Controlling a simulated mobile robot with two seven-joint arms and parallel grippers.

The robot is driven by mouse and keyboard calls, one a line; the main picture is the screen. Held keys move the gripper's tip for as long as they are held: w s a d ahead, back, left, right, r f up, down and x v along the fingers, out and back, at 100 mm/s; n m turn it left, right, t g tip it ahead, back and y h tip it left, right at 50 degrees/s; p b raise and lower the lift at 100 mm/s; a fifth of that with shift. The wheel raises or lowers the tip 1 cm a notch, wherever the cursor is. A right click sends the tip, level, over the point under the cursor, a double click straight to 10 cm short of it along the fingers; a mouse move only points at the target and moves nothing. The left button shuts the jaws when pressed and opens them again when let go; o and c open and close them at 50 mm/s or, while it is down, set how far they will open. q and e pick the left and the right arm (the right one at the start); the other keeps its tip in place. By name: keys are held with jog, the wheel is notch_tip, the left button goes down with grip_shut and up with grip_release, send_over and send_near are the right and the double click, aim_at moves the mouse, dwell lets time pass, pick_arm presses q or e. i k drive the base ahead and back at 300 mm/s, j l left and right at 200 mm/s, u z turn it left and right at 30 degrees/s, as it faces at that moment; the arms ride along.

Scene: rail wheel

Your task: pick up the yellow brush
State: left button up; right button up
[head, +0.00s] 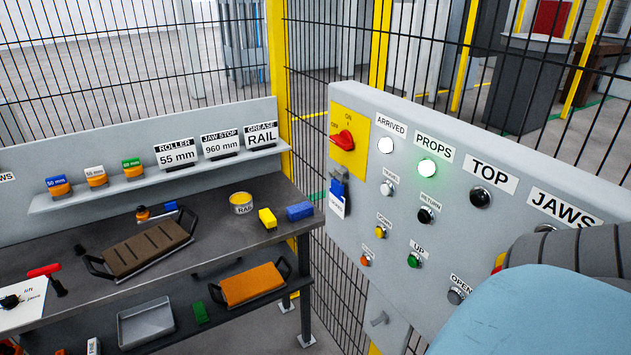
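A small yellow block-shaped item (267,218), which looks like the yellow brush, lies on the dark workbench top (222,228) near its right end. Neither of my grippers shows; only a blue and dark grey part of my arm fills the lower right corner.
A brown block in a handled tray (146,248) lies left of the brush. A shelf (150,183) with labelled blocks runs behind the bench. A grey control panel (448,200) with buttons and a red switch stands at right. Wire fencing rises behind.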

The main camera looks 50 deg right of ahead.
aim_at(268, 221)
jog(key=k+l+z, duration=0.1)
jog(key=z, duration=1.05)
jog(key=i+j+u, duration=0.1)
jog(key=i+j, duration=0.15)
jog(key=i, duration=0.1)
